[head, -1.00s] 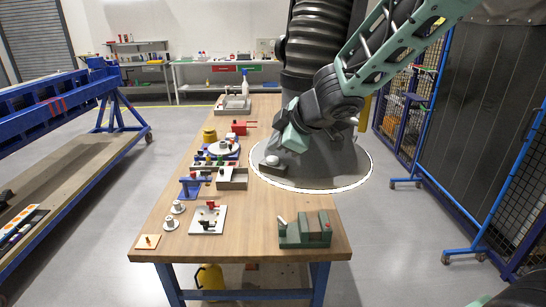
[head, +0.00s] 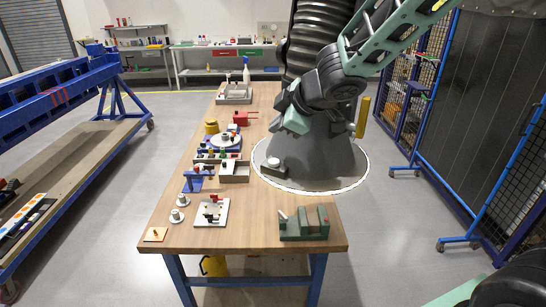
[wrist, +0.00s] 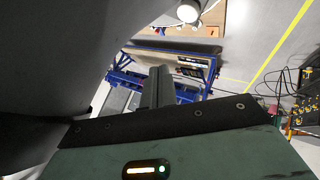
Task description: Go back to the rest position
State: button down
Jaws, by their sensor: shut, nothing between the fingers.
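My gripper (wrist: 158,86) shows in the wrist view as two grey fingers side by side, shut and empty. In the head view the green end of my arm (head: 296,120) hangs in the air over the right side of the wooden bench (head: 253,211), in front of a thick dark column. The fingers cannot be made out there. No workpiece is held. The rest position is not marked in any view.
The dark column (head: 330,160) stands in a white ring on the bench. A green fixture (head: 304,225), a white plate (head: 211,212) and a grey tray (head: 234,172) lie on the bench. A blue frame (head: 90,104) stands left; mesh panels (head: 408,95) stand right.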

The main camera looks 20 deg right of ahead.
jog(key=s+a+f+m+g+h+b, duration=0.1)
jog(key=s+f+b, duration=0.3)
jog(key=s, duration=0.6)
jog(key=s+a+f+m+g+h+b, duration=0.1)
jog(key=s+a+f+m+g+b, duration=0.2)
jog(key=s+f, duration=0.4)
jog(key=s+a+f+m+g+h+b, duration=0.1)
jog(key=s+a+f+g+b, duration=0.2)
jog(key=s, duration=1.2)
notch_tip(320, 180, down, 4)
jog(key=shift+s+r+m+g+b, duration=0.15)
jog(key=shift+s+m+g+b, duration=0.2)
jog(key=shift+g+b, duration=0.5)
